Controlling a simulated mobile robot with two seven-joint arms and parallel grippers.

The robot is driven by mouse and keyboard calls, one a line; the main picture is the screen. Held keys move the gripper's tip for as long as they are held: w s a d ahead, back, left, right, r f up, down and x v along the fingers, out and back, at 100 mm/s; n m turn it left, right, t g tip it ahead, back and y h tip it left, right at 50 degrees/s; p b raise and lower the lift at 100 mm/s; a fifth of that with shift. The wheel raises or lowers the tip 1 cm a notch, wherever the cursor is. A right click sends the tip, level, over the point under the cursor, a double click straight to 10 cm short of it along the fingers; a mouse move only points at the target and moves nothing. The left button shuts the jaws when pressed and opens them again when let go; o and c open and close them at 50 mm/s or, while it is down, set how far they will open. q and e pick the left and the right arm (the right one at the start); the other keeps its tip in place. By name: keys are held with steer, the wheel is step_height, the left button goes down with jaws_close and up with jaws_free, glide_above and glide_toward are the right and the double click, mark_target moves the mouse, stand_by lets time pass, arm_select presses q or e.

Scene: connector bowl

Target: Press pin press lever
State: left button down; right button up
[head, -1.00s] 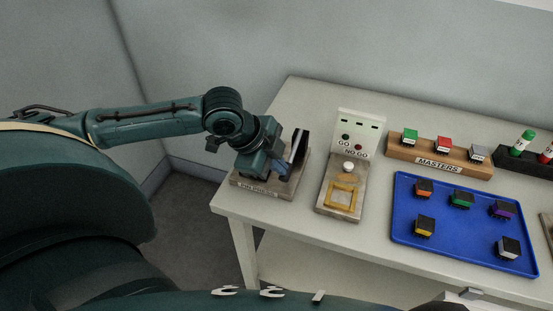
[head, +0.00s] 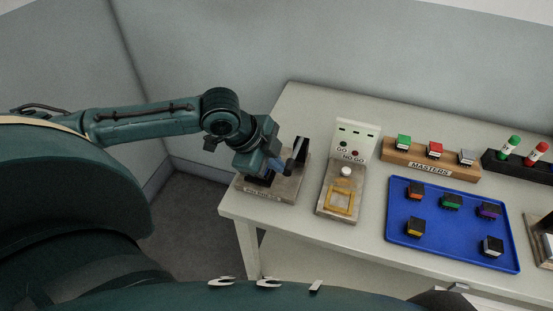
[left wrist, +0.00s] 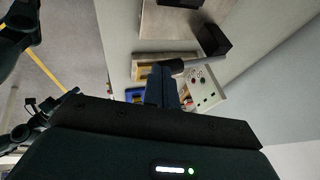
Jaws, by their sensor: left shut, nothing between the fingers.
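The pin press has a flat grey-brown base (head: 285,189) at the table's left end and a dark upright post (head: 301,149). The base also shows in the left wrist view (left wrist: 185,22), with the black post block (left wrist: 213,40). A grey lever rod (left wrist: 177,66) reaches from that block toward my fingers. My left gripper (head: 279,164) is over the press beside the lever, its blue fingers shut and empty. In the left wrist view the fingertips (left wrist: 160,72) are right at the rod's end; I cannot tell whether they touch.
Right of the press stand a tester (head: 352,147) with a yellow frame on its base, a wooden MASTERS rack (head: 400,161) and a blue tray (head: 418,245) of several connectors. A black marker holder (head: 497,166) is farther right. Bare table lies in front of the tester.

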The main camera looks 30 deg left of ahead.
arm_select(q)
steer(key=v, duration=0.9)
steer(key=shift+s, duration=0.25)
